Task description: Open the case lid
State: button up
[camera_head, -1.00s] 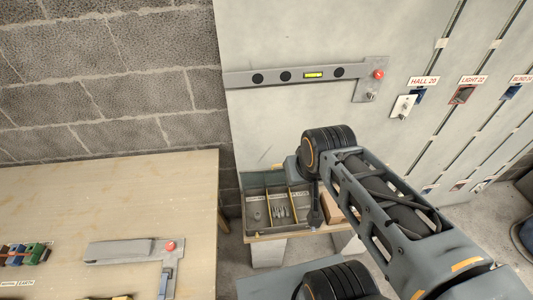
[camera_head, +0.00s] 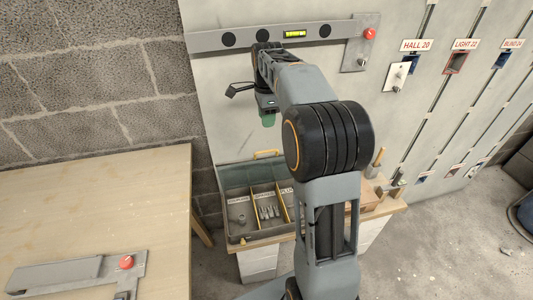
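The case (camera_head: 236,231) is a grey box on a small bench behind the table. Its inside shows dividers, white labels and small metal parts. A grey-green panel that looks like its lid (camera_head: 233,178) stands raised at the back, with a yellow handle (camera_head: 267,154) at its top. My arm hides the case's right part. My gripper (camera_head: 267,119) hangs above and behind the case, apart from it, in front of the pale board. A small green shape shows at its end; whether it is a fingertip or a held thing is unclear. The finger opening cannot be made out.
A grey level bar (camera_head: 215,41) with a red button spans the board above my gripper. Wooden-handled tools (camera_head: 378,157) stand right of the case. A wooden table (camera_head: 100,205) with another red-button metal piece (camera_head: 75,270) fills the left. Labelled slots line the board's right side.

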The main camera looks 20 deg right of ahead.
aim_at(267, 151)
notch_tip(267, 151, down, 13)
jog(key=shift+w+r+b, duration=0.1)
jog(key=shift+w+b, duration=0.05)
jog(key=shift+b, duration=0.65)
jog(key=shift+c, duration=0.3)
grip_shut()
jog(key=shift+d, duration=0.1)
